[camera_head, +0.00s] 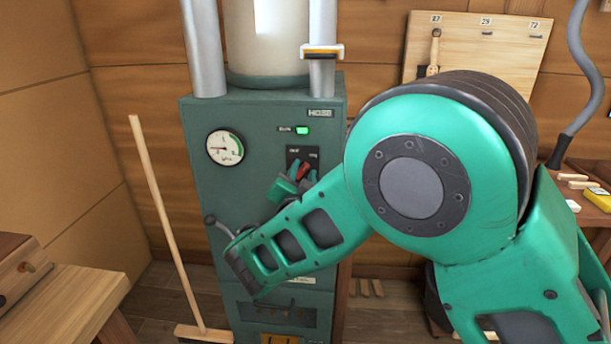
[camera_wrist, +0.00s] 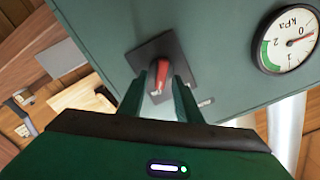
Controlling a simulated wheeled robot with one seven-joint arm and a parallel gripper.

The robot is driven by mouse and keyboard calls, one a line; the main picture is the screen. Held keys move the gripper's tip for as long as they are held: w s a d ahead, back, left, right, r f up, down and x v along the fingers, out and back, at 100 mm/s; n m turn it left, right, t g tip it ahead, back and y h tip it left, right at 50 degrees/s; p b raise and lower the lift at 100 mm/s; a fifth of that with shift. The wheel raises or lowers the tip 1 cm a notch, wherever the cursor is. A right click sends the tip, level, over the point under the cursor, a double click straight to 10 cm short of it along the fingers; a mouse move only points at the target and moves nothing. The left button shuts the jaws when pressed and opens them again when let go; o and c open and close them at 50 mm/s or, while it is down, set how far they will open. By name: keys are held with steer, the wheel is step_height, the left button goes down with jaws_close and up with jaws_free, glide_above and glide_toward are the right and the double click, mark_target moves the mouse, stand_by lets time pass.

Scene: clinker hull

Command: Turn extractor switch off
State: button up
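The extractor is a dark green cabinet (camera_head: 262,112). Its switch is a red handle (camera_head: 304,172) on a black plate (camera_head: 311,153) with small labels I cannot read surely. In the head view the handle looks tilted and is partly covered by my gripper (camera_head: 292,187). In the wrist view the red handle (camera_wrist: 161,76) shows on its dark plate (camera_wrist: 181,62), in line with the gap between the fingertips of my gripper (camera_wrist: 160,92). The fingers are apart, one on either side. I cannot tell whether they touch the handle. A green run lamp (camera_head: 302,130) above the switch is lit.
A round pressure gauge (camera_head: 225,148) is on the cabinet, left of the switch. A broom (camera_head: 165,220) leans at the left near a wooden bench (camera_head: 65,305). A tool board (camera_head: 480,55) hangs behind my arm. Grey pipes (camera_head: 205,50) rise from the cabinet top.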

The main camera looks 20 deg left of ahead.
jaws_close()
steer(key=shift+d+n, duration=0.1)
steer(key=shift+n, duration=0.2)
steer(key=n, duration=0.5)
steer(key=shift+a, duration=0.25)
steer(key=n, duration=0.6)
steer(key=shift+a+f, duration=0.1)
steer(key=shift+a, duration=0.15)
steer(key=shift+n, duration=0.3)
steer(key=shift+c, duration=0.5)
jaws_free()
steer(key=shift+o, duration=0.5)
steer(key=shift+s, duration=0.1)
